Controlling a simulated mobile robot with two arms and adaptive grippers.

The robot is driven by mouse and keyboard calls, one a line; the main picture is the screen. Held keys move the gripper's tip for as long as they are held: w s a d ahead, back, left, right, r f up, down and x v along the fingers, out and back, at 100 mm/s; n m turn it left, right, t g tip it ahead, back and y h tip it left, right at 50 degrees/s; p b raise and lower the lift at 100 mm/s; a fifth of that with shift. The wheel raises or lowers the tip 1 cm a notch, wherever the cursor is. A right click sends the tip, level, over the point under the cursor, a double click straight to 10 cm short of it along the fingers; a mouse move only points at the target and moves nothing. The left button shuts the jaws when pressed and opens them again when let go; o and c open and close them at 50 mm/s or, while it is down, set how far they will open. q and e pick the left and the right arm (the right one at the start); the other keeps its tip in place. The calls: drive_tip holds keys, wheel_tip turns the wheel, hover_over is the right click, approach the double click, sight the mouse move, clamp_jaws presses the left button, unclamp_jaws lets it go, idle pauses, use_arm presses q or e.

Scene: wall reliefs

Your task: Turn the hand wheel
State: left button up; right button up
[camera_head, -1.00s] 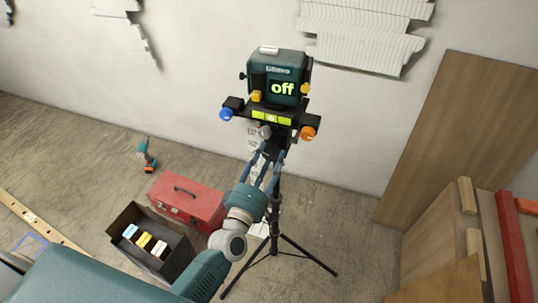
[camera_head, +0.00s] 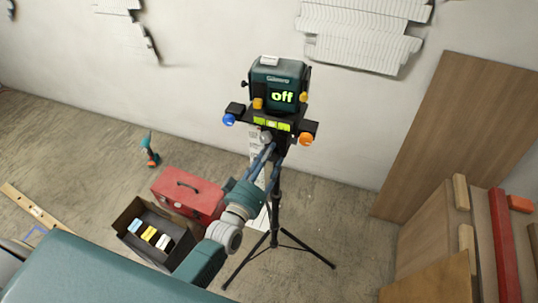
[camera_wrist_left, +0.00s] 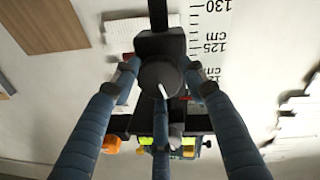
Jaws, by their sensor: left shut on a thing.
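The hand wheel (camera_wrist_left: 160,80) is a dark round knob with a white mark, on the front of the tripod-mounted device in the left wrist view. My left gripper (camera_head: 266,147) reaches up to it from below in the head view, just under the device (camera_head: 278,88), which reads "off". In the left wrist view its blue-grey fingers (camera_wrist_left: 160,76) are around the wheel, shut on it. In the head view the fingers and device body largely hide the wheel. My right gripper is not in view.
A black tripod (camera_head: 274,215) holds the device, with blue (camera_head: 228,120) and orange (camera_head: 306,139) knobs at its sides. A red toolbox (camera_head: 188,196), an open box (camera_head: 140,215) and a drill (camera_head: 150,151) lie on the floor left. Wooden boards (camera_head: 445,130) lean at the right.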

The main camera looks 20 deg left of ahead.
use_arm(q)
drive_tip(key=shift+f+m, duration=0.2)
drive_tip(key=shift+m, duration=0.6)
drive_tip(key=shift+s+p, duration=0.1)
drive_tip(key=shift+p, duration=0.2)
drive_tip(key=o, duration=1.1)
drive_tip(key=shift+o, duration=0.2)
drive_tip(key=shift+r, duration=0.1)
drive_tip(key=s+a, duration=0.1)
drive_tip(key=s, duration=1)
drive_tip(key=shift+s+a, duration=0.2)
drive_tip(key=shift+s, duration=0.2)
